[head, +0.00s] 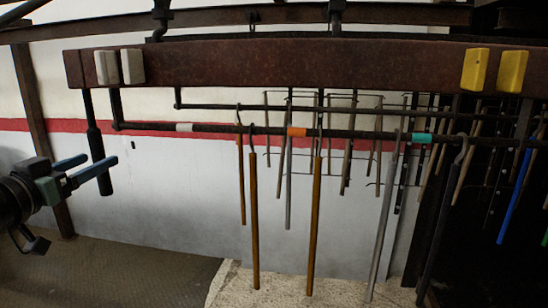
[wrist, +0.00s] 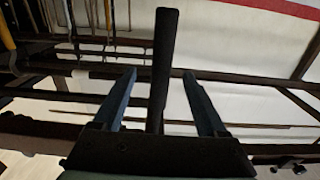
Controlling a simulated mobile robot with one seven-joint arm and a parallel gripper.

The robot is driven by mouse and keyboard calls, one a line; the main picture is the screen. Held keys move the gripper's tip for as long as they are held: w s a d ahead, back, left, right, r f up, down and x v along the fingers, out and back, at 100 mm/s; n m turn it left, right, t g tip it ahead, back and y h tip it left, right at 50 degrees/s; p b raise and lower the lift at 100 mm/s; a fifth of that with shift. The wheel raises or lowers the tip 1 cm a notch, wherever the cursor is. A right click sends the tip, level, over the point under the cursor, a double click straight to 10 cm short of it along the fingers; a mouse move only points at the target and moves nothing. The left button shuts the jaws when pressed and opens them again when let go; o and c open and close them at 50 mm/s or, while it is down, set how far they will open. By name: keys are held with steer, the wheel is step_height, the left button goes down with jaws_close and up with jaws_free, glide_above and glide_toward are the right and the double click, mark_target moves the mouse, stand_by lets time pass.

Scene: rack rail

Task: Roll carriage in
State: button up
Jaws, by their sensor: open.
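A long rust-brown beam (head: 300,66) spans the top of the head view; it appears to be part of the carriage. A dark handle (head: 95,140) hangs down from its left end. My gripper (head: 100,160) is at the far left, level with the handle's lower part. Its blue fingers are apart. In the wrist view the handle (wrist: 165,45) stands between the open fingers of my gripper (wrist: 159,73), with a gap on each side. The handle's lower part is partly hidden by a finger in the head view.
Below the beam runs a dark rail (head: 355,134) with white, orange and teal bands and hooked rods (head: 254,220) hanging from it. White blocks (head: 120,67) and yellow blocks (head: 495,69) sit on the beam. A dark post (head: 42,130) stands behind my gripper. The floor (head: 110,270) below is clear.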

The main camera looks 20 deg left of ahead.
steer(key=shift+x, duration=1.25)
jaws_close()
steer(key=shift+f, duration=0.1)
stand_by(0.8)
